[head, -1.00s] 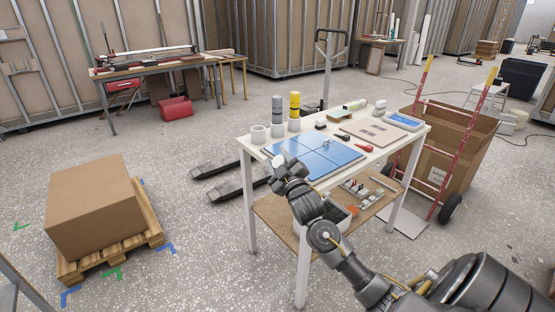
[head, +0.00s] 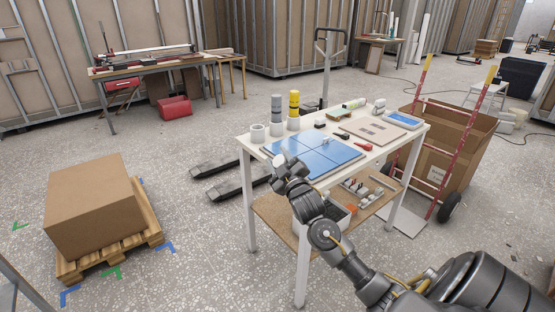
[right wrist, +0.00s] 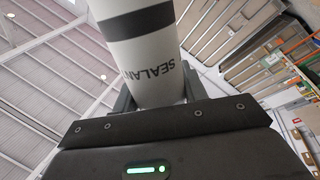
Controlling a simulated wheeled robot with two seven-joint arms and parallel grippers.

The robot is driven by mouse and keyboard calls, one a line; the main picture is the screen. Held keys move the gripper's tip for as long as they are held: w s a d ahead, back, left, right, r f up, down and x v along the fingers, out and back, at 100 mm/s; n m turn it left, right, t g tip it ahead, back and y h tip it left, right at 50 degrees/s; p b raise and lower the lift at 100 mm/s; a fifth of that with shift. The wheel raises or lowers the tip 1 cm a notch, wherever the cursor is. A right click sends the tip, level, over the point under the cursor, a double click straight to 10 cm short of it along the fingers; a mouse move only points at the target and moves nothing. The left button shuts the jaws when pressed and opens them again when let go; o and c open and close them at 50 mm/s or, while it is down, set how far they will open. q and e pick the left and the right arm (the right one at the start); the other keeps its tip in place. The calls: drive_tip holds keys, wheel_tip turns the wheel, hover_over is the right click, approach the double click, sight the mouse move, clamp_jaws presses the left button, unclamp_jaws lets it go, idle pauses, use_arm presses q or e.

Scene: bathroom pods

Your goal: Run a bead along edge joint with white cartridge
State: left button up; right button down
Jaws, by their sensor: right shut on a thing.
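My right gripper (head: 281,165) is at the near-left edge of the blue tiled panel (head: 335,157) on the white table. In the right wrist view it is shut on the white cartridge (right wrist: 145,62), which has a dark band and "SEALAN" lettering. In the head view only a small pale part shows at the gripper, and the nozzle cannot be made out. Whether the tip touches the panel cannot be told. Thin joint lines cross the panel; no bead can be made out. My left gripper is not in view.
A grey cartridge (head: 277,109) and a yellow cartridge (head: 294,105) stand in white holders beside an empty holder (head: 258,133). A beige board (head: 372,131) and small items lie farther right. A red hand truck (head: 450,150) stands right of the table; a boxed pallet (head: 95,207) is left.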

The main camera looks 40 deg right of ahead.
drive_tip(key=shift+w, duration=0.2)
drive_tip(key=shift+w, duration=0.95)
drive_tip(key=shift+w, duration=0.9)
drive_tip(key=shift+w+b, duration=0.35)
drive_tip(key=shift+w, duration=0.8)
drive_tip(key=shift+w+d, duration=0.1)
drive_tip(key=shift+w, duration=0.8)
drive_tip(key=shift+b, duration=0.3)
